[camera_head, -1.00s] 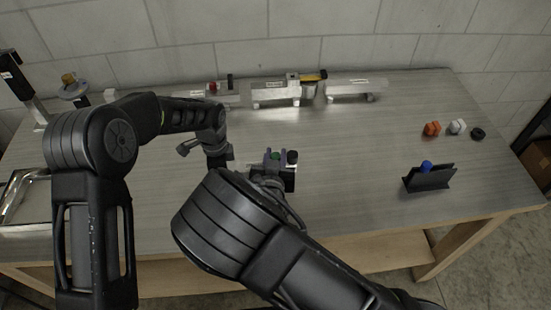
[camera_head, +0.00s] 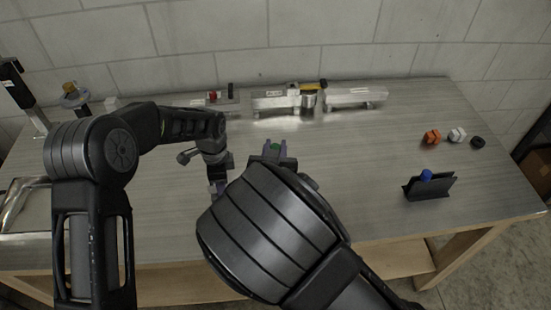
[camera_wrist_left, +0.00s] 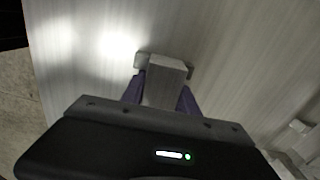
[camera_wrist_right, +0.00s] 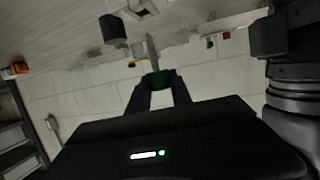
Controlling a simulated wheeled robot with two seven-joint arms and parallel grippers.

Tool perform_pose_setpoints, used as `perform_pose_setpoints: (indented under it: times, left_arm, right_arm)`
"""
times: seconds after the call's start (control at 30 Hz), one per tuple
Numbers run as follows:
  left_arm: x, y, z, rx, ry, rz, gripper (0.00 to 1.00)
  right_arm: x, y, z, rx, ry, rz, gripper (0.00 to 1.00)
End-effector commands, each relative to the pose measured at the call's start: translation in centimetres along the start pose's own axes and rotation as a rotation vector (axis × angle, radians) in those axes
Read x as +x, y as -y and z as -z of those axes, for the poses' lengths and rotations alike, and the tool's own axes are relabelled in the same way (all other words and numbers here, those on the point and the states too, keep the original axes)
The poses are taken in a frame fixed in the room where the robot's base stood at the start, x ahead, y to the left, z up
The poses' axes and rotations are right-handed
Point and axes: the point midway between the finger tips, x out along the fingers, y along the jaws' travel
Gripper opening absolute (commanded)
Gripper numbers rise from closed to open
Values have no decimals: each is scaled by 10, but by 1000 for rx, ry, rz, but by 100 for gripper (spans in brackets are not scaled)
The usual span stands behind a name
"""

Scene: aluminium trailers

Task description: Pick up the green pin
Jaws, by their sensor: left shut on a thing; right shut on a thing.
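The green pin (camera_head: 275,146) is between the purple fingers of my right gripper (camera_head: 273,152), raised above the table. In the right wrist view its green head (camera_wrist_right: 155,80) sits between the fingertips, and a grey shaft extends from it. My left gripper (camera_head: 217,188) is over the left-centre of the table, shut on a grey metal block (camera_wrist_left: 165,80). My right forearm hides part of the table below the grippers.
Aluminium trailers (camera_head: 280,101) stand along the table's back. A blue pin (camera_head: 426,175) is in a black holder (camera_head: 430,188) at right. Orange (camera_head: 432,137), white (camera_head: 457,135) and black (camera_head: 477,142) pieces lie beyond it. The table (camera_head: 370,155) is clear between centre and right.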

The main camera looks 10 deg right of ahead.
Motion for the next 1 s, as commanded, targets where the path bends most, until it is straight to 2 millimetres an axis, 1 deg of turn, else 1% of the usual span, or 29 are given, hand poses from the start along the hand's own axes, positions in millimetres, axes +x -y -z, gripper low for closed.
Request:
perform_pose_setpoints:
  times: [0.03,0.1,0.23,0.8,0.83,1.0]
  left_arm:
    - [0,0,0,0,-1,1,0]
    - [0,0,0,0,-1,1,0]
    - [0,0,0,0,-1,1,0]
    - [0,0,0,1,0,1,0]
    - [0,0,0,1,0,1,38]
    - [0,0,0,1,0,1,52]
  right_arm:
    - [-3,1,9,5,0,2,0]
    - [-6,0,18,3,-1,1,0]
    - [-8,0,26,1,2,0,0]
    - [-8,0,27,-1,1,0,0]
    - [-8,0,27,-1,1,0,0]
    - [-8,0,27,-1,1,0,0]
